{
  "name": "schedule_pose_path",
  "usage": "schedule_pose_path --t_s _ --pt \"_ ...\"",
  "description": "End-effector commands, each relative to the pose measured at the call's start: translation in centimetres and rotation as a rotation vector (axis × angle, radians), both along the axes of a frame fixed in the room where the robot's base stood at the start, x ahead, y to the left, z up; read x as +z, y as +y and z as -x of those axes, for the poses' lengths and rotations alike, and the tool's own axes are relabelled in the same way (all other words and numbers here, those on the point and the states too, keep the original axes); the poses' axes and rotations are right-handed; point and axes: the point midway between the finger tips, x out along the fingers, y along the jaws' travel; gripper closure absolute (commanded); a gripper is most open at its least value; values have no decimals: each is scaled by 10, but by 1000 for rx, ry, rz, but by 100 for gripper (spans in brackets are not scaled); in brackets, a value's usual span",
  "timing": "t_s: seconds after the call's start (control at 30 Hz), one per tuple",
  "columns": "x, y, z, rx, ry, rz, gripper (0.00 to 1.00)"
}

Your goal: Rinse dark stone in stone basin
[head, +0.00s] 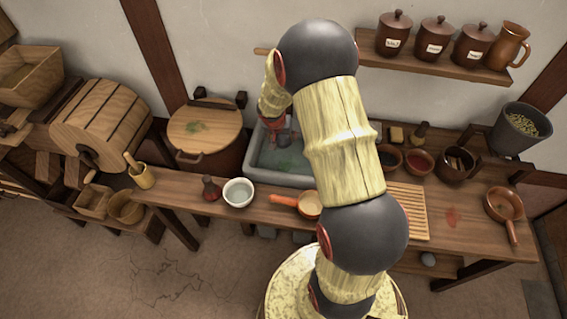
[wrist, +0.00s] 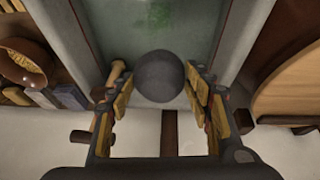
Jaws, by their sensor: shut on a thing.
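The dark stone (wrist: 158,75) is round, smooth and dark grey. In the wrist view my gripper (wrist: 158,82) is shut on it, with a finger on each side. The grey stone basin (head: 283,180) stands at the back of the counter in the head view, holding greenish water. Its rim also shows in the wrist view (wrist: 70,40), and the held stone appears over its water. I cannot tell whether the stone touches the water. In the head view my gripper (head: 277,128) is small and partly hidden by my arm, which also covers the basin's right part.
A lidded wooden tub (head: 206,127) stands left of the basin. Brown bowls (head: 420,162) and a slatted board (head: 405,211) are at right.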

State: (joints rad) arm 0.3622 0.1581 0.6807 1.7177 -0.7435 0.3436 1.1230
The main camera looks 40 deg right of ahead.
Motion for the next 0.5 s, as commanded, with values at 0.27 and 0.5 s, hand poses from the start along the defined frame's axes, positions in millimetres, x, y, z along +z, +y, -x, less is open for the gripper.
schedule_pose_path --t_s 0.27,0.5 --pt "1 0 -1 1 -2 1 87" --pt "11 0 -1 0 -3 1 87"
